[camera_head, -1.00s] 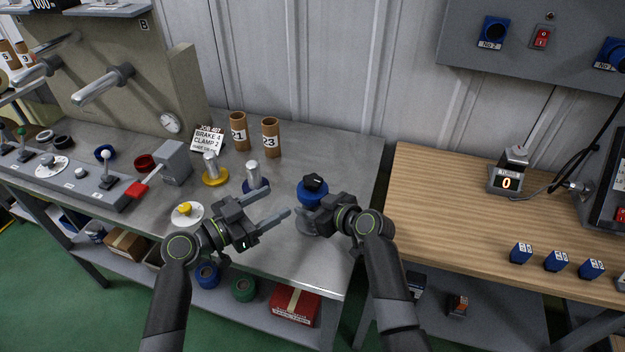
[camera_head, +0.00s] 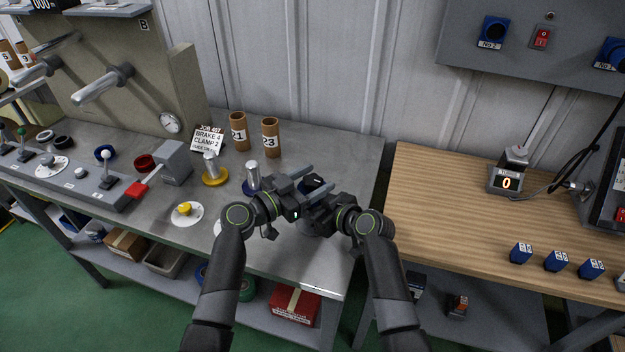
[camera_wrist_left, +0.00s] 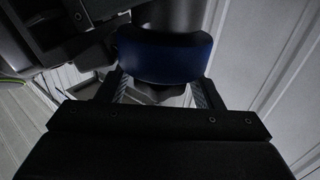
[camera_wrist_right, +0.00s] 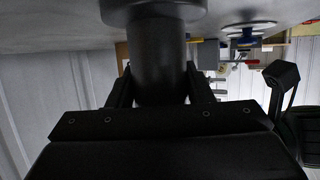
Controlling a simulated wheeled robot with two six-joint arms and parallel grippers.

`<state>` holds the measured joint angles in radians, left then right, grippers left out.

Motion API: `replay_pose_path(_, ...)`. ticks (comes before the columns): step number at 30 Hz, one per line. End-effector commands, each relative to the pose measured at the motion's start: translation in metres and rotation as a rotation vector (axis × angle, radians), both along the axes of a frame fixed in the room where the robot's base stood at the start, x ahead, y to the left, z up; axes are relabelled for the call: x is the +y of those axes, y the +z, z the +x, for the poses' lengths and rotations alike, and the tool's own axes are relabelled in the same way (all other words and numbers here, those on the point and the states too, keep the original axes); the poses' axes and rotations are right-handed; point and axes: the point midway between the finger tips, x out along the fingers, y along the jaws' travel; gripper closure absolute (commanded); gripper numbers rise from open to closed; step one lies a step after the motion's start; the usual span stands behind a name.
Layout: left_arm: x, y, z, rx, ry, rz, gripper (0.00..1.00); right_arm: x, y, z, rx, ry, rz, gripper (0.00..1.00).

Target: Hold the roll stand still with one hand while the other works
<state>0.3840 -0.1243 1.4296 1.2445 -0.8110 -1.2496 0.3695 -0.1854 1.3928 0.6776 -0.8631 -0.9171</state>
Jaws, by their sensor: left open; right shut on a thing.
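The roll stand is a post on a round base with a blue roll and a black knob on top. In the right wrist view its dark post (camera_wrist_right: 158,62) stands between the fingers of my right gripper (camera_wrist_right: 159,85), which is shut on it. The round base (camera_wrist_right: 150,12) shows beyond. My left gripper (camera_head: 318,180) is open at the stand's top in the head view. In the left wrist view the blue roll (camera_wrist_left: 165,57) lies just beyond the left fingers, with the dark knob (camera_wrist_left: 155,92) between them. The grippers hide most of the stand in the head view.
A metal spindle with a blue base (camera_head: 253,176), one with a yellow base (camera_head: 212,174), and cardboard tubes 21 (camera_head: 239,133) and 23 (camera_head: 271,138) stand nearby on the steel bench (camera_head: 330,145). A wooden table (camera_head: 450,210) is at the right. My grippers are very close together.

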Motion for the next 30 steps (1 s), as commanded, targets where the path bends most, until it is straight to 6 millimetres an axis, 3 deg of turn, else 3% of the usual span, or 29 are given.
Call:
replay_pose_path(5, 0.0, -0.0001, 0.0, 0.0, 0.0, 0.0, 0.4, -0.0005, -0.0005, 0.0001, 0.0, -0.001, -0.002, 0.99)
replay_pose_path(15, 0.0002, -0.0002, -0.0003, 0.0, 0.0, 0.0, 0.83, -0.0005, -0.0006, 0.0, 0.0, -0.001, -0.002, 0.99)
replay_pose_path(30, 0.0, -0.0016, 0.0006, 0.004, -0.142, 0.005, 0.84, -0.0003, -0.0006, 0.0, 0.0, 0.001, -0.003, 0.99)
